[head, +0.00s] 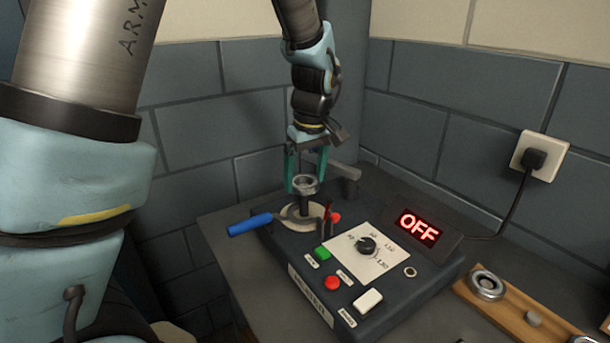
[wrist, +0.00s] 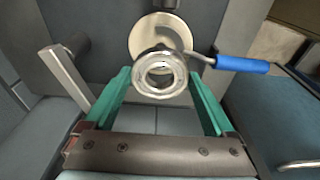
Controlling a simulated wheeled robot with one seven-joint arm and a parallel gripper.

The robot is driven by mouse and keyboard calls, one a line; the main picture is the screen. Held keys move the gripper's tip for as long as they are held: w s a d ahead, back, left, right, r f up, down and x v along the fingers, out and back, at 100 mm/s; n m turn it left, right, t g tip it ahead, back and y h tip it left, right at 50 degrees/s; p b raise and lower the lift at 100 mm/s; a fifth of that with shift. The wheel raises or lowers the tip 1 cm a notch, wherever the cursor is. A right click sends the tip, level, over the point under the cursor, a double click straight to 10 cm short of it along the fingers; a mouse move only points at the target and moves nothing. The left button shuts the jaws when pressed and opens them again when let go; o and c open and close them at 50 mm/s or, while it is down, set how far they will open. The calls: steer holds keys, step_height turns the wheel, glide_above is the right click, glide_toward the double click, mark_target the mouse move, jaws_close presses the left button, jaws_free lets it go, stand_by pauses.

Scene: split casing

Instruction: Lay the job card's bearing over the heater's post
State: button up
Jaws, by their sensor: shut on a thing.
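The bearing (head: 304,183), a shiny metal ring, is held between the teal fingers of my gripper (head: 306,186), which is shut on it. It also shows in the wrist view (wrist: 142,77), between the fingertips (wrist: 160,79). The heater (head: 350,258) is a dark box with a panel. Its dark post (head: 304,204) rises from a round pale plate (head: 289,213), which the wrist view shows behind the bearing (wrist: 140,38). In the head view the bearing is at the post's upper end. I cannot tell whether the post enters its hole. The job card is not clearly seen.
A blue handle (head: 249,224) sticks out left of the plate. A grey bracket (head: 344,172) stands behind it. The display (head: 418,228) reads OFF. A wooden rack (head: 512,312) with another bearing (head: 487,284) lies at right. Walls close off the back.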

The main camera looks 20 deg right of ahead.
mark_target(305, 216)
steer(key=shift+f, duration=0.1)
steer(key=shift+f+b, duration=1.9)
steer(key=shift+f, duration=1.25)
steer(key=o, duration=1.4)
steer(key=shift+c, duration=0.2)
steer(key=shift+o, duration=0.2)
steer(key=shift+f, duration=0.1)
step_height(305, 216, up, 10)
steer(key=p, duration=0.8)
steer(key=shift+r+p, duration=0.2)
steer(key=shift+p, duration=0.15)
